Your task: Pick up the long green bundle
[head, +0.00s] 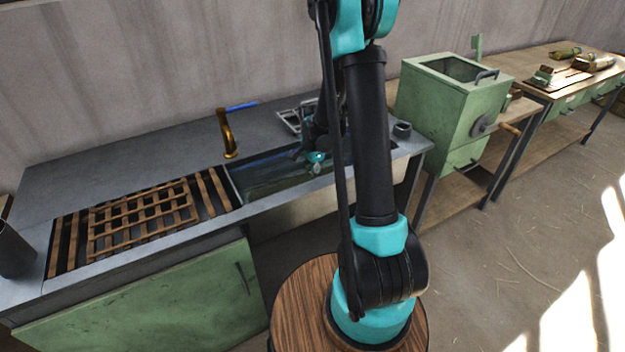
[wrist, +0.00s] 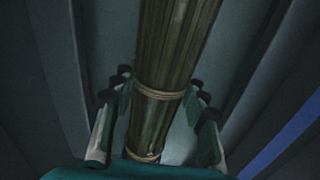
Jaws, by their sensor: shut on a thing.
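A long green-brown bundle (wrist: 166,60) of thin stalks runs up the middle of the wrist view, bound with pale cord (wrist: 160,92). My gripper (wrist: 160,98) has one finger on each side of the bundle and is shut on it. In the head view my gripper (head: 317,157) is low over the sink, largely hidden by my own arm. I cannot make out the bundle in the head view. The dark sink basin (head: 262,178) lies around the spot where my gripper is.
A brass tap with a blue handle (head: 228,135) stands behind the sink. A wooden slatted rack (head: 145,217) lies on the counter to the left. A green box machine (head: 455,105) stands to the right, with a workbench (head: 545,72) beyond it.

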